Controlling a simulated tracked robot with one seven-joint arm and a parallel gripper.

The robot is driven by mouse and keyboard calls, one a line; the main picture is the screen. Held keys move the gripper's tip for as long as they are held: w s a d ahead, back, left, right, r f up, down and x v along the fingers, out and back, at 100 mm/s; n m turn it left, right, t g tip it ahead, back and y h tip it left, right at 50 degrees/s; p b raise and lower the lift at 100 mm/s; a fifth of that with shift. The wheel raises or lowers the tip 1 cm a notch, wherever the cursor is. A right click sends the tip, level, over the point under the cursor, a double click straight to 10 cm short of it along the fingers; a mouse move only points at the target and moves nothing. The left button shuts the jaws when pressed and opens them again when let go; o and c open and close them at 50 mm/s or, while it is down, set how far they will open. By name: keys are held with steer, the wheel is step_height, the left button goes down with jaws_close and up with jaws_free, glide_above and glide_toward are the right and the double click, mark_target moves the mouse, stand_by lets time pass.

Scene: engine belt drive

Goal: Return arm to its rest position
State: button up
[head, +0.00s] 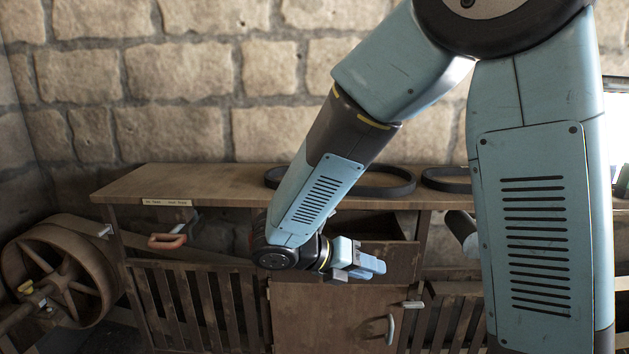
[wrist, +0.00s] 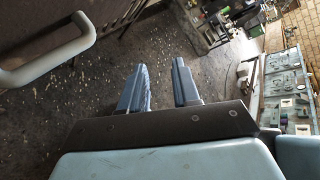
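My gripper (head: 366,266) is at the end of my blue arm, in front of the wooden workbench (head: 130,184) in the head view. It points to the right. In the wrist view, the two blue fingers of my gripper (wrist: 163,88) stand apart with bare floor visible between them. My gripper is open and holds nothing. My arm hides part of the bench front and the wall.
Black belts (head: 385,188) lie on the bench top. A large spoked wheel (head: 55,272) stands at the left. A cabinet door has a pale handle (head: 391,328), and a similar handle (wrist: 50,60) is close in the wrist view. Speckled floor (wrist: 100,80) lies beyond my fingers.

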steer(key=s+d+r+m+t+y, duration=0.1)
steer(key=s+d+r+m+y, duration=0.5)
steer(key=m, duration=1)
steer(key=s+d+r+m+t+y, duration=0.1)
steer(key=s+d+r+m+y, duration=0.4)
steer(key=m, duration=1)
steer(key=shift+s+d+r+m+y, duration=0.4)
steer(key=shift+d+r, duration=0.6)
steer(key=shift+r, duration=0.3)
steer(key=shift+a, duration=0.15)
